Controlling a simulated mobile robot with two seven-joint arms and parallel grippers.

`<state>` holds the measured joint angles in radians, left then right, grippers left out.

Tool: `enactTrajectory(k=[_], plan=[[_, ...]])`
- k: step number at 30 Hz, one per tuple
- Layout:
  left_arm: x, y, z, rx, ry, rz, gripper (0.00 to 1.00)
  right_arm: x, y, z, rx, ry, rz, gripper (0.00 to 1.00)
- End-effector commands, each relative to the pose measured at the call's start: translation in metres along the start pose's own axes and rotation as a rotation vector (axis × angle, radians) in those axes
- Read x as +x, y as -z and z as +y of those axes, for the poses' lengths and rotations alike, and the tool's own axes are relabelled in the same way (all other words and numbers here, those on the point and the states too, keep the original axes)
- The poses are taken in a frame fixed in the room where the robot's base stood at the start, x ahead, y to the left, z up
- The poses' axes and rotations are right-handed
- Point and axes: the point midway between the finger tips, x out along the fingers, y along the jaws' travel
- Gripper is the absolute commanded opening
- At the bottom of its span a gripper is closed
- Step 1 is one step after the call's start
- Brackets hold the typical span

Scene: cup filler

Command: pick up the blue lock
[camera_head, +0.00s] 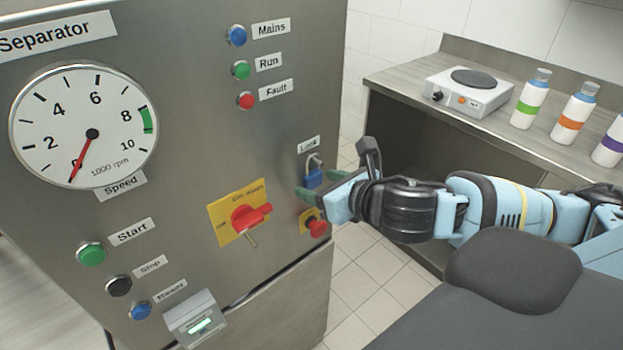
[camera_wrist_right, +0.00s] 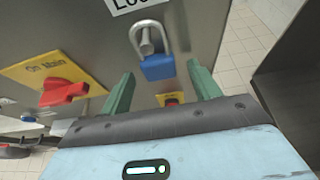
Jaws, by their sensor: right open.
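The blue lock (camera_head: 313,178) hangs by its silver shackle on a peg below the "Lock" label, on the right side of the steel separator panel. It also shows in the right wrist view (camera_wrist_right: 157,67), upright and closed-looking. My right gripper (camera_head: 320,185) is at the panel, close to the lock. In the right wrist view its two green fingers (camera_wrist_right: 161,88) are spread apart, with the blue body ahead and between them. I cannot tell whether a finger touches the lock. My left gripper is not in view.
A red rotary switch (camera_head: 250,217) on a yellow plate sits left of the lock. A red stop button (camera_head: 317,228) sits just below it. A bench (camera_head: 420,85) at right holds a hot plate (camera_head: 468,92) and several bottles. Tiled floor (camera_head: 365,290) is open below.

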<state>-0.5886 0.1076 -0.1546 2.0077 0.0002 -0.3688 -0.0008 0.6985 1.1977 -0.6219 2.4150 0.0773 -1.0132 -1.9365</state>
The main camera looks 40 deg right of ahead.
Motion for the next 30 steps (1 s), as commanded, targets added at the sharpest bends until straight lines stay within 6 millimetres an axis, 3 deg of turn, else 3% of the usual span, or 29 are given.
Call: enactTrajectory(k=[5,18,30], plan=[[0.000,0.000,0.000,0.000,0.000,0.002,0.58,0.000,0.000,0.000,0.000,0.000,0.000,0.62],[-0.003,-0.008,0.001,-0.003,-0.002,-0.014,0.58,0.000,0.000,0.000,-0.001,-0.001,-0.001,0.07],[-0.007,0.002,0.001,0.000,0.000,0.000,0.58,-0.003,-0.008,-0.004,0.000,0.002,-0.003,0.07]])
